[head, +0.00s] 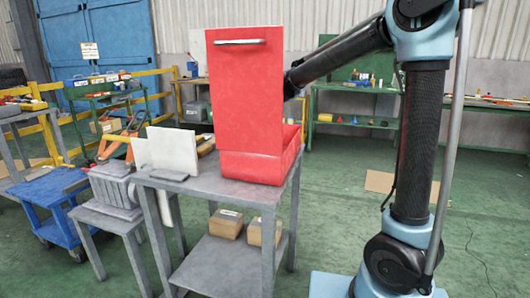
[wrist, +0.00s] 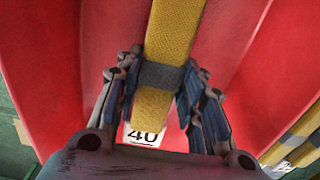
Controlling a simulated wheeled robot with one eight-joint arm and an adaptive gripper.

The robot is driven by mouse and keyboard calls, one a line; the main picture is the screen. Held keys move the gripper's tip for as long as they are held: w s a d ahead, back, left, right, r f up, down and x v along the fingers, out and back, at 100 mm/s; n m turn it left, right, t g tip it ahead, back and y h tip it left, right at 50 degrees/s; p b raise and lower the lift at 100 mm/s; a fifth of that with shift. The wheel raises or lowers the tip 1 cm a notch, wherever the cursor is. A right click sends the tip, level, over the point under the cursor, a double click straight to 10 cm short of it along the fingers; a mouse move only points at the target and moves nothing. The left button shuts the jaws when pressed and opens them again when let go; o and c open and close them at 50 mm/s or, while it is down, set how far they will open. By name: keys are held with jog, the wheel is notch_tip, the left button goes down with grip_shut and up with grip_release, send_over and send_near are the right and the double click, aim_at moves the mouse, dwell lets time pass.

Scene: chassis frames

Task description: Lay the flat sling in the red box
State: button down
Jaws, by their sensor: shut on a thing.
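The red box (head: 265,168) stands on a grey metal table, with its tall red lid (head: 240,95) raised upright towards the head camera. The lid hides my gripper and the sling in the head view. In the wrist view, my gripper (wrist: 160,74) is shut on the flat sling (wrist: 178,25), a yellow strap with a dark grey band between the fingers. The sling runs lengthwise between red walls (wrist: 75,60). A white label reading 40 (wrist: 143,136) shows beneath it. I cannot tell whether the sling touches the box floor.
The grey table (head: 215,188) also holds white upright panels (head: 172,150) left of the box. Cardboard boxes (head: 226,223) sit on its lower shelf. A smaller grey stand (head: 115,205) and a blue cart (head: 50,200) are at the left. Open green floor lies at the right.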

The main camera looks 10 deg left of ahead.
jog(key=shift+f, duration=0.6)
jog(key=c, duration=1.1)
grip_release()
jog(key=shift+o, duration=0.2)
